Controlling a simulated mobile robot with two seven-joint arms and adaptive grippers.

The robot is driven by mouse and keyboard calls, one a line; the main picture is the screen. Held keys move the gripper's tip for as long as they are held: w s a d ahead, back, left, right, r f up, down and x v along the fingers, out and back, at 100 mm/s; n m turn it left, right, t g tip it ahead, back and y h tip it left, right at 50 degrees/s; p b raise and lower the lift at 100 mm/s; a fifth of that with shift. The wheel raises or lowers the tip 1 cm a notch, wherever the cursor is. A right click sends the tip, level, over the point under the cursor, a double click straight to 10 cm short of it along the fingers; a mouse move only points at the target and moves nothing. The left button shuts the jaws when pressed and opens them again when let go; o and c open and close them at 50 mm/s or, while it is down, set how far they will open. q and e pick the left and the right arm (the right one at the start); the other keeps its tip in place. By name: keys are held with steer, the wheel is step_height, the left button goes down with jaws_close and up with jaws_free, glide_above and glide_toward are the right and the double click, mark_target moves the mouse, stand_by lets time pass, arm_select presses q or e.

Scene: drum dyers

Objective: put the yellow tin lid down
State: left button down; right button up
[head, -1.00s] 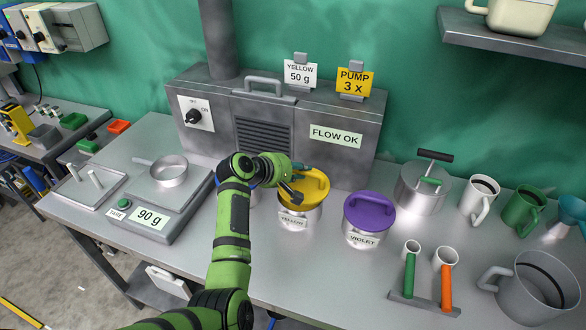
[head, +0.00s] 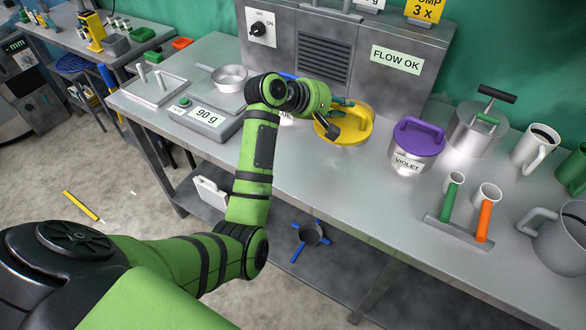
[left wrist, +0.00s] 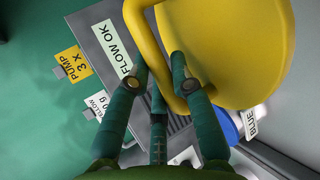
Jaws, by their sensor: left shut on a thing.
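The yellow tin lid (head: 355,130) is a round disc with a looped handle. It shows at the middle right of the head view and large in the left wrist view (left wrist: 240,50). My left gripper (head: 340,117) is shut on the lid's handle, which passes between its fingers in the left wrist view (left wrist: 160,68). The lid seems raised, though its height is hard to judge. No yellow tin body shows beneath it; the lid may hide it. My right gripper is not in view.
The violet tin (head: 408,160) with its purple lid stands just right of the yellow lid. A blue-labelled tin (head: 286,115) is partly hidden behind my arm. The grey machine (head: 375,80) stands behind. Bare bench (head: 330,175) lies in front.

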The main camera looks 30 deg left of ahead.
mark_target(338, 123)
arm_select(q)
steer(key=s+f+b, duration=0.1)
steer(key=s, duration=0.1)
steer(key=s+f+b, duration=0.1)
steer(key=b, duration=0.1)
steer(key=shift+s+a+f, duration=0.35)
steer(key=shift+s+a, duration=0.05)
steer(key=shift+s+b, duration=0.25)
steer(key=shift+b, duration=0.2)
steer(key=shift+s+a+f, duration=0.15)
steer(key=shift+a, duration=0.05)
steer(key=a+f, duration=0.3)
steer(key=a+f+p, duration=0.1)
steer(key=a+f, duration=0.2)
steer(key=a, duration=0.1)
steer(key=a+f+p, duration=0.1)
steer(key=a+f, duration=0.2)
steer(key=a, duration=0.1)
steer(key=shift+w+a+f, duration=0.1)
steer(key=shift+w+f, duration=0.1)
steer(key=shift+f, duration=0.2)
steer(key=shift+f+p, duration=0.3)
steer(key=shift+f, duration=0.1)
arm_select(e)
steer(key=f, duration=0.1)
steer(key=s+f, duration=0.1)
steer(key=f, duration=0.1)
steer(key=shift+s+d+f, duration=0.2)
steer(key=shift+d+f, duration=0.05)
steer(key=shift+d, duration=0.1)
